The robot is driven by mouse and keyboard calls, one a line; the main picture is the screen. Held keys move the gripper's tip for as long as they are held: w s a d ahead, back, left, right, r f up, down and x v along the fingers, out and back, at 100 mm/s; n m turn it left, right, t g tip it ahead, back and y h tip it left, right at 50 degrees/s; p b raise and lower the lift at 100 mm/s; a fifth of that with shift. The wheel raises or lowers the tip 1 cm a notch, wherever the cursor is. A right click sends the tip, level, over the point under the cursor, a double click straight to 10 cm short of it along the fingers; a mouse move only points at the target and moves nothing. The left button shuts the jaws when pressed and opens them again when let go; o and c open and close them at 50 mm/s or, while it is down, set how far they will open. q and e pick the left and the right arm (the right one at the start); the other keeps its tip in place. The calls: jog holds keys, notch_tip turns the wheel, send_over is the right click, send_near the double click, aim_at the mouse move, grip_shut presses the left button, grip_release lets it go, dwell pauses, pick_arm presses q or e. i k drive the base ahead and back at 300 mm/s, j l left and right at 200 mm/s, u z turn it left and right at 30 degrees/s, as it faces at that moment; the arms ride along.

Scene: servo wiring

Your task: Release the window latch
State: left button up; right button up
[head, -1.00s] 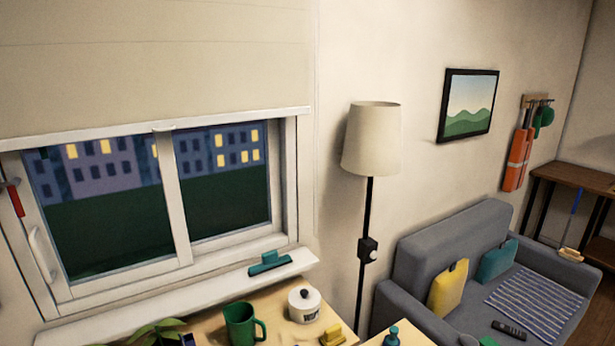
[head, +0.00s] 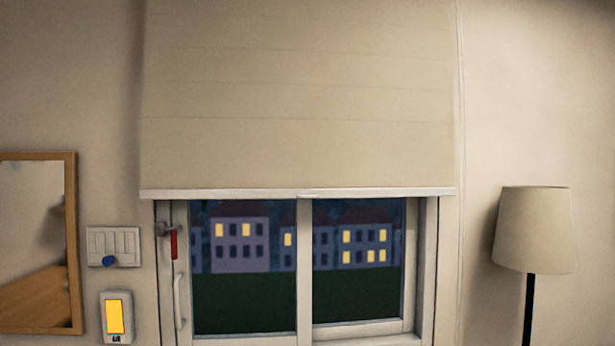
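The window (head: 303,275) is in the lower middle of the head view, with two panes side by side in white frames. The window latch (head: 173,243) is on the left side of the frame; its red handle hangs straight down from a grey mount. A white vertical pull handle (head: 179,302) sits below it on the left sash. The bottom of the window is cut off by the picture edge. Neither of my grippers shows in the head view.
A beige blind (head: 298,95) covers the upper window. A lamp (head: 535,229) stands at the right.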

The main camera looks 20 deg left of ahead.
aim_at(174, 231)
jog(key=u, duration=1.5)
jog(key=i+j, duration=0.1)
